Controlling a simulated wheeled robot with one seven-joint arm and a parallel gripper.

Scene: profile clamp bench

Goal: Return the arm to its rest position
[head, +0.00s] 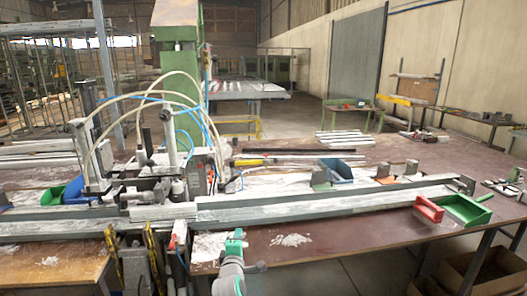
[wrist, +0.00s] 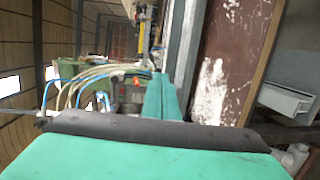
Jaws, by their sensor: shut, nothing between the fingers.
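My gripper (head: 236,238) shows in the head view at the lower middle, above the front edge of the bench (head: 330,240). Its grey and teal arm part rises from the bottom edge of the picture. In the wrist view the two teal fingers of my gripper (wrist: 163,97) lie side by side with no gap and nothing between them. They point toward the clamp machine, with its pale hoses, in the background. The long metal profile rail (head: 330,205) runs across the bench behind my gripper in the head view. Most of my arm is out of view.
The clamp machine (head: 165,165) with curved hoses (head: 110,100) stands left of my gripper. A red bin (head: 428,211) and green bin (head: 467,209) stand at the right of the bench, a blue bin (head: 336,170) behind the rail.

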